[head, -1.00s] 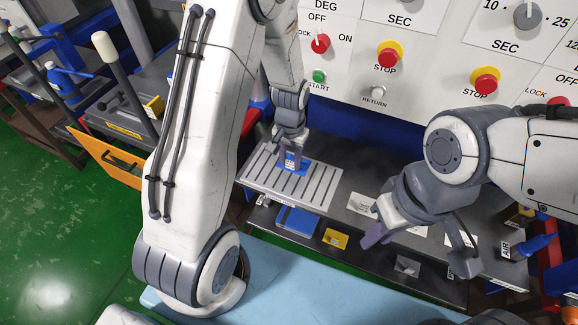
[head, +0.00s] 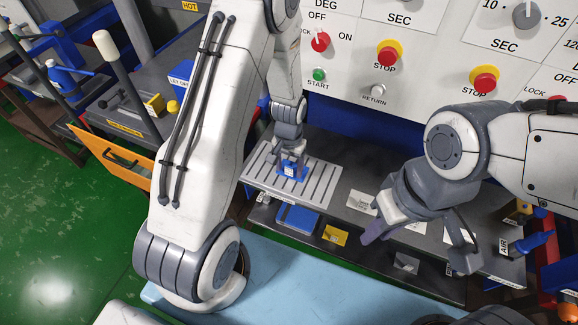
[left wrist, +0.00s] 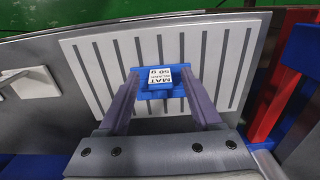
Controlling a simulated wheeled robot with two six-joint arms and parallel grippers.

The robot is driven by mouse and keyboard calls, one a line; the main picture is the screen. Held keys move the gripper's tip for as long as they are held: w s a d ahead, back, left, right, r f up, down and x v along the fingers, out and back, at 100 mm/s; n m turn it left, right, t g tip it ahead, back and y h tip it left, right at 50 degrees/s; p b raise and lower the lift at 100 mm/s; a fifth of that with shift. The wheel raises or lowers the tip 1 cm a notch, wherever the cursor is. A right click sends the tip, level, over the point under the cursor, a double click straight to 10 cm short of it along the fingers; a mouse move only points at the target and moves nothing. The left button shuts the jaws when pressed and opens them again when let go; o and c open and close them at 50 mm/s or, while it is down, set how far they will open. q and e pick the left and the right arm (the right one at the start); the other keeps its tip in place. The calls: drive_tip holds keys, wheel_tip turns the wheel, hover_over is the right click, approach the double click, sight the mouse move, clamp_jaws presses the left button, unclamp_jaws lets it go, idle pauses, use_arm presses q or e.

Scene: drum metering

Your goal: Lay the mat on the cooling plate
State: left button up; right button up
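The mat is a small blue piece (head: 292,174) with a white label reading MAT 50 g; it also shows in the left wrist view (left wrist: 148,94). My left gripper (head: 291,163) points down with one finger on each side of the mat, shut on it. The cooling plate (head: 320,184) is a pale slotted plate, also filling the middle of the left wrist view (left wrist: 228,58). The mat is over the plate's middle, label up; I cannot tell whether it touches the slats. My right gripper (head: 420,240) is open and empty, right of the plate.
A grey bench (head: 350,180) carries the plate and white label cards. Below its front are a blue piece (head: 298,219) and a yellow piece (head: 335,235). A control panel (head: 345,70) with buttons rises behind. A light blue surface (head: 300,285) lies in front.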

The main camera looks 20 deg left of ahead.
sight(290, 167)
use_arm(q)
drive_tip(key=shift+r, duration=0.25)
drive_tip(key=shift+w+r, duration=0.1)
drive_tip(key=shift+r, duration=0.2)
wheel_tip(290, 167, up, 11)
drive_tip(key=b, duration=0.1)
drive_tip(key=s+d+r+m, duration=0.3)
drive_tip(key=s+d+r, duration=0.35)
drive_tip(key=d, duration=0.25)
drive_tip(key=s+d+r+m, duration=0.1)
drive_tip(key=s+d+m, duration=0.1)
drive_tip(key=s, duration=0.5)
drive_tip(key=s+d+r+m+h, duration=0.1)
drive_tip(key=s+d+r+m, duration=0.1)
drive_tip(key=s, duration=0.6)
drive_tip(key=shift+s+d+r, duration=0.15)
drive_tip(key=shift+d, duration=0.45)
